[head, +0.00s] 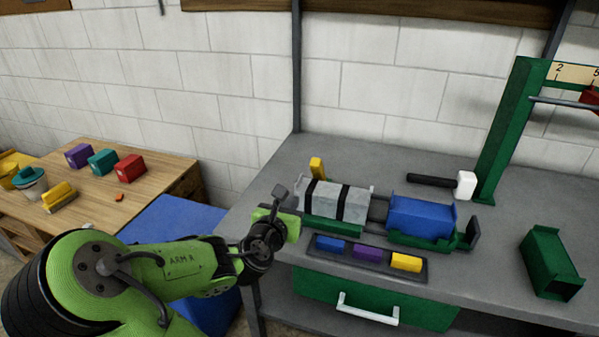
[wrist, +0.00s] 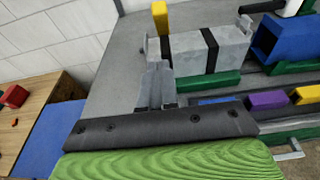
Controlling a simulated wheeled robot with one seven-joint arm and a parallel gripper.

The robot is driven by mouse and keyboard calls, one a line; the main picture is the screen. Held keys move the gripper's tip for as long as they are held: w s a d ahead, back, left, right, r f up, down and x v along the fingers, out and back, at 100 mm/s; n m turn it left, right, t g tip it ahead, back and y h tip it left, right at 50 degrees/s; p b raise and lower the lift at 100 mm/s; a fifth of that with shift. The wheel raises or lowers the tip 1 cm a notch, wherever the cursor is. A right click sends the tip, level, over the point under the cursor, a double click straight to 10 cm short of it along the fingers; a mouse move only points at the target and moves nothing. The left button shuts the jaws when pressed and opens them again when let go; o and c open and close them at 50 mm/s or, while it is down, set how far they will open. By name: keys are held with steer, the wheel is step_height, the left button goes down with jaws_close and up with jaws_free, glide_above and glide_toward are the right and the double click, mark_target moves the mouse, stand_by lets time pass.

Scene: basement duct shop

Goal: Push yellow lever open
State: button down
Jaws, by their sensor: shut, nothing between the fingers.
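The yellow lever (head: 317,168) stands upright on the grey bench, behind the left end of a grey duct piece (head: 338,201) with black bands. In the wrist view the lever (wrist: 160,19) rises at the top middle, beyond the fingertips and apart from them. Its lower part is hidden by the duct piece. My gripper (wrist: 156,72) is shut and empty. It is in front of the left end of the duct piece. In the head view my green arm comes in from the lower left and its fingers are hard to make out.
A blue duct piece (head: 421,214) sits right of the banded one in a green fixture. A tray (head: 318,253) with blue, purple and yellow blocks lies in front. A white-headed mallet (head: 465,185) lies behind. A green duct (head: 549,262) stands at right. A wooden table (head: 150,165) is at left.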

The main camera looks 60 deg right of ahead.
steer(key=d+p, duration=0.1)
steer(key=p, duration=0.2)
glide_toward(313, 168)
steer(key=d+f, duration=0.1)
steer(key=f, duration=0.1)
steer(key=d+f, duration=0.1)
steer(key=f, duration=0.1)
steer(key=shift+w+d, duration=0.2)
steer(key=shift+d, duration=0.1)
steer(key=shift+w+d+r, duration=0.25)
steer(key=shift+d+r, duration=0.65)
steer(key=shift+d, duration=0.2)
steer(key=shift+d+r, duration=0.3)
steer(key=shift+d, duration=0.15)
steer(key=shift+w, duration=0.1)
steer(key=shift+r+p, duration=0.1)
steer(key=shift+p, duration=0.4)
